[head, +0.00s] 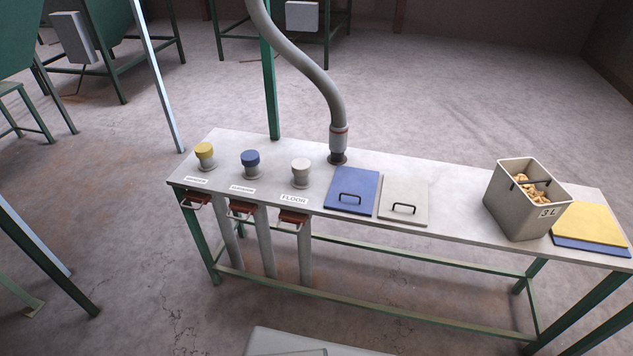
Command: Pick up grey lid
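The grey lid (407,190) is a flat pale grey square with a black bar handle. It lies on the table top near the middle of the head view, just right of a blue lid (352,184) of the same shape. Its handle stands up near the front edge and nothing covers it. Neither of my grippers shows in this view.
The long pale table (455,190) also bears capped ports in yellow (204,150), blue (250,158) and pale grey (301,167). A grey hose (325,85) meets the table behind the blue lid. A grey bin (515,205) labelled 3L and a yellow lid (590,222) stand at right.

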